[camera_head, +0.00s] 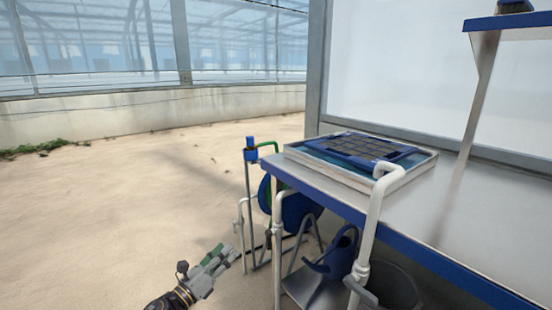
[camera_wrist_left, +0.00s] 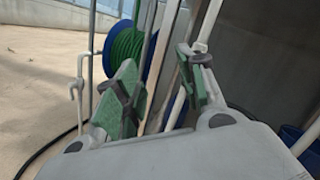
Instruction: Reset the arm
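My left gripper (camera_head: 222,257) is at the bottom of the head view, low over the sandy floor and left of the bench. In the left wrist view the left gripper (camera_wrist_left: 160,90) has its two green-padded fingers apart, with a gap between them and nothing held. White pipes and the hose reel stand behind the fingers. My right arm and right gripper do not show in either view.
A metal bench (camera_head: 455,212) with a blue edge stands at right, holding a tray (camera_head: 304,155) with a dark cell insert. A blue hose reel (camera_head: 297,212), a blue watering can (camera_head: 336,256) and white pipes (camera_head: 371,230) crowd its near side. The floor (camera_head: 110,210) at left is clear.

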